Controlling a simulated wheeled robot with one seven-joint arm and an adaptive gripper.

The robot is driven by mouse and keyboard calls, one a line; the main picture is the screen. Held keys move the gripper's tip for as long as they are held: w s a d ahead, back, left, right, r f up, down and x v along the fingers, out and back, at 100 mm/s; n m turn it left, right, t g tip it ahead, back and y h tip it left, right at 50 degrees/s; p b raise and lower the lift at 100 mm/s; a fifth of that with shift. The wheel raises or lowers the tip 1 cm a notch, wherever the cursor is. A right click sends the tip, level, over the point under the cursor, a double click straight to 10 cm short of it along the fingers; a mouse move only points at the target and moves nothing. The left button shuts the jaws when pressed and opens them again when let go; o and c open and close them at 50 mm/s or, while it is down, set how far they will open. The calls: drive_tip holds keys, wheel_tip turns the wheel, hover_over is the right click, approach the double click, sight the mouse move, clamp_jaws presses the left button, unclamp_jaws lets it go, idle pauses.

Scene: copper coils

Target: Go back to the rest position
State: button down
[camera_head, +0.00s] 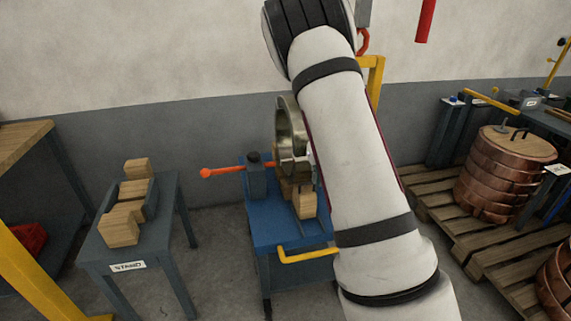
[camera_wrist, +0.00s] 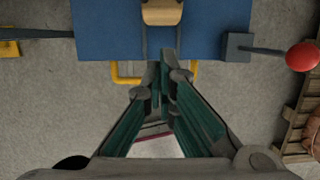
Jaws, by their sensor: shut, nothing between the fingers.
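My gripper (camera_wrist: 166,58) shows in the wrist view, its two fingers shut together with nothing between them. It hangs over the near edge of the blue cart (camera_wrist: 110,38). A wooden block (camera_wrist: 162,12) lies on the cart beyond the fingertips. In the head view my arm crosses the middle of the picture and hides the right part of the blue cart (camera_head: 262,223); the gripper does not show there. A shiny metal ring (camera_head: 287,137) stands upright on wooden blocks (camera_head: 303,203) on the cart, partly hidden by my arm.
A grey stand (camera_head: 159,232) with wooden blocks stands at left. A red-knobbed bar (camera_head: 207,173) sticks out left of the cart, and a yellow handle (camera_head: 295,257) out of its front. Copper coils (camera_head: 497,175) sit on a pallet at right. Floor shows between stand and cart.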

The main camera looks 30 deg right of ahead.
drive_tip(key=s+a+r+n+y+p, duration=0.1)
drive_tip(key=s+a+r+n+p, duration=0.1)
drive_tip(key=s+a+r+n, duration=0.5)
drive_tip(key=s+a+r+n+t+y+p, duration=0.1)
drive_tip(key=s+a+r+n+p, duration=0.1)
drive_tip(key=a+r+n, duration=0.5)
drive_tip(key=s+a+r+n+y+p, duration=0.15)
drive_tip(key=s+a+r+n, duration=0.3)
drive_tip(key=r, duration=0.55)
drive_tip(key=s+a+r+n+h+p, duration=0.1)
drive_tip(key=s+a+r+n, duration=0.1)
drive_tip(key=s+n, duration=0.5)
drive_tip(key=s+a+r+n+p, duration=0.2)
drive_tip(key=s+n, duration=0.4)
drive_tip(key=s, duration=0.3)
drive_tip(key=s+a+r+n+h+p, duration=0.1)
drive_tip(key=s+a+r+n+p, duration=0.1)
drive_tip(key=s+r+n, duration=0.4)
drive_tip(key=s+a+n, duration=0.1)
drive_tip(key=s, duration=0.1)
drive_tip(key=shift+s+a+n+t+h, duration=0.25)
drive_tip(key=shift+s+n+t+h, duration=0.05)
drive_tip(key=shift+n+h, duration=0.05)
drive_tip(key=shift+r, duration=0.1)
